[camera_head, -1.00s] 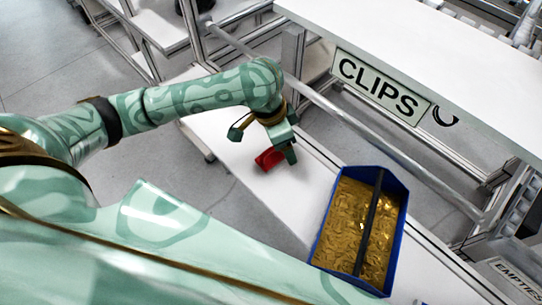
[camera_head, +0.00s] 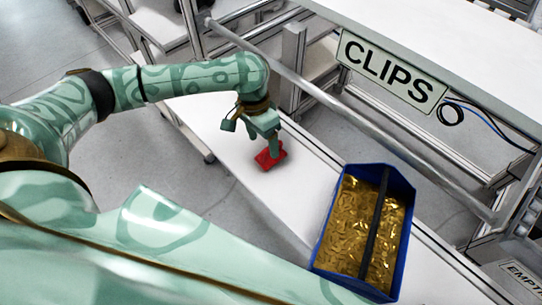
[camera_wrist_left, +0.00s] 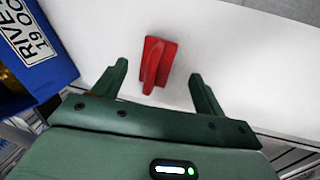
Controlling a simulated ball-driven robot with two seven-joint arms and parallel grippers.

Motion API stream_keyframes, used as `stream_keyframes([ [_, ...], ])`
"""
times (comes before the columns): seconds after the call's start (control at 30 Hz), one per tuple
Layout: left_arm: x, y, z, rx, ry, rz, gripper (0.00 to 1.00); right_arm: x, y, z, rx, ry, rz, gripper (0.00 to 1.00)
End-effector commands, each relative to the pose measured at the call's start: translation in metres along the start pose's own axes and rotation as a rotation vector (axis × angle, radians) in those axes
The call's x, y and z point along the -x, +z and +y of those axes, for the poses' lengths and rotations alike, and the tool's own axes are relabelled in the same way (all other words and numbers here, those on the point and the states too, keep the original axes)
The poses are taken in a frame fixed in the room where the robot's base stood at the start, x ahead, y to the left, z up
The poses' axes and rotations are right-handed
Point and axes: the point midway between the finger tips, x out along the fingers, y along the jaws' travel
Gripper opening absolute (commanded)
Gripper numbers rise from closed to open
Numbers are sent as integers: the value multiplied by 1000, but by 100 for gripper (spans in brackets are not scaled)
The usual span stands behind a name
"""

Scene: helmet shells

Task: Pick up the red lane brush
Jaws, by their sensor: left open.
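The red lane brush (camera_head: 270,156) lies on the white bench (camera_head: 290,203) in the head view, left of the blue bin. In the left wrist view the red brush (camera_wrist_left: 160,62) has a raised red grip on a flat base. My left gripper (camera_head: 262,138) is just above the brush and partly covers it. In the wrist view its two fingers (camera_wrist_left: 158,88) are apart and empty, one to each side of the brush's near end. The brush lies a little ahead of the fingertips. My right gripper is not in view.
A blue bin (camera_head: 322,232) with brass-coloured pieces and a dark divider stands right of the brush; a blue bin (camera_wrist_left: 62,62) with a label shows in the wrist view. A rail and a shelf with a CLIPS sign (camera_head: 391,72) run behind the bench.

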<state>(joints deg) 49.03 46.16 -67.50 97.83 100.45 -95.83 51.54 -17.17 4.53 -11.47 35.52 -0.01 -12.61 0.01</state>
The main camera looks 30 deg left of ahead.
Motion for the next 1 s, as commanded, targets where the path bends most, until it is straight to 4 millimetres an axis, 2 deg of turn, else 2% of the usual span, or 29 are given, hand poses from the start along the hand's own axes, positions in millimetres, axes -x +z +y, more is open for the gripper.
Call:
stream_keyframes([
  [0.33, -49, -6, 2, -1, 1, -2, 72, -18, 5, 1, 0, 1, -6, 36],
  [0.57, -51, -7, 2, -1, -1, 1, 72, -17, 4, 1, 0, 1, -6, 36],
  [0.67, -51, -7, 2, -1, -1, 1, 47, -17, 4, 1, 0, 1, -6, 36],
  [0.7, -51, -6, 2, -1, -1, 1, 36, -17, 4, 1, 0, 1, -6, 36],
  [0.77, -51, -6, 2, -1, -1, 0, 22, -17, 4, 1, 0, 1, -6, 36],
  [1.0, -50, -6, 2, -1, -1, 1, 22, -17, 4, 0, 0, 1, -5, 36],
])
